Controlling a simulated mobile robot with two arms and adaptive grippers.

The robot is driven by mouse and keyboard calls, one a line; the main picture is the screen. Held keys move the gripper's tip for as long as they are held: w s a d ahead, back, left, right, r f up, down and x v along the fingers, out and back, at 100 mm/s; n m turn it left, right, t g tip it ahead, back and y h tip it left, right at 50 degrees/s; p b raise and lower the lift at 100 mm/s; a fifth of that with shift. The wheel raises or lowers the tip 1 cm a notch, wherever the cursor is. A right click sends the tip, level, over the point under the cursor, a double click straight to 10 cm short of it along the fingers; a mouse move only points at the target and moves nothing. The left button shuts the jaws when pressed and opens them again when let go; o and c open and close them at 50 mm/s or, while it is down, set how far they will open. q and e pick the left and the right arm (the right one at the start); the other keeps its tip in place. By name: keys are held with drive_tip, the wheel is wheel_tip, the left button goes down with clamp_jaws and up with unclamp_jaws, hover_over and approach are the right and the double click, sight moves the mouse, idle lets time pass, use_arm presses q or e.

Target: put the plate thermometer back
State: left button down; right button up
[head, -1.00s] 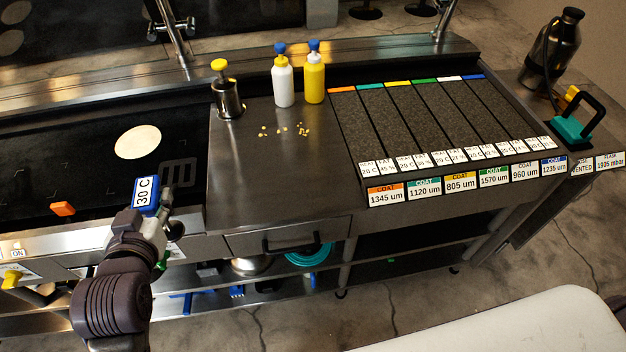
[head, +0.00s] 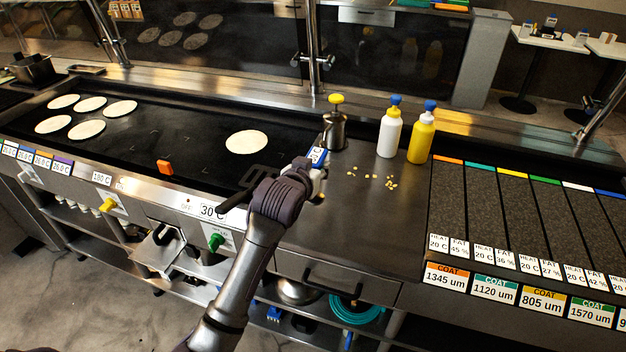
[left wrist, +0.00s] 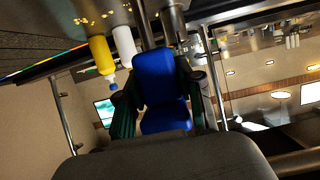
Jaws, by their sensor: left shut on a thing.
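The plate thermometer is a blue device with a white display face. My left gripper (head: 316,168) is shut on the thermometer (head: 317,155), which is held near the griddle's right edge, just in front of the steel pot with a yellow knob (head: 335,130). In the left wrist view the blue body (left wrist: 160,85) sits between the dark fingers (left wrist: 158,105). The gripper hides part of it, and I cannot tell whether it touches the counter. My right gripper is not in view.
The black griddle (head: 190,150) bears several tortillas, an orange block (head: 164,167) and a dark slotted spatula (head: 255,178). White (head: 390,132) and yellow (head: 423,136) bottles stand behind small yellow bits (head: 391,183). Free steel counter (head: 350,225) lies right of my gripper.

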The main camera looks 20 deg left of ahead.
use_arm(q)
drive_tip(key=w+a+f, duration=0.1)
drive_tip(key=w+f, duration=0.2)
drive_tip(key=f, duration=0.3)
drive_tip(key=shift+a+p, duration=0.15)
drive_tip(key=shift+p, duration=0.25)
drive_tip(key=c, duration=0.7)
unclamp_jaws()
drive_tip(key=shift+f, duration=0.15)
drive_tip(key=shift+c, duration=0.2)
drive_tip(key=v, duration=1.2)
drive_tip(key=shift+b, duration=0.35)
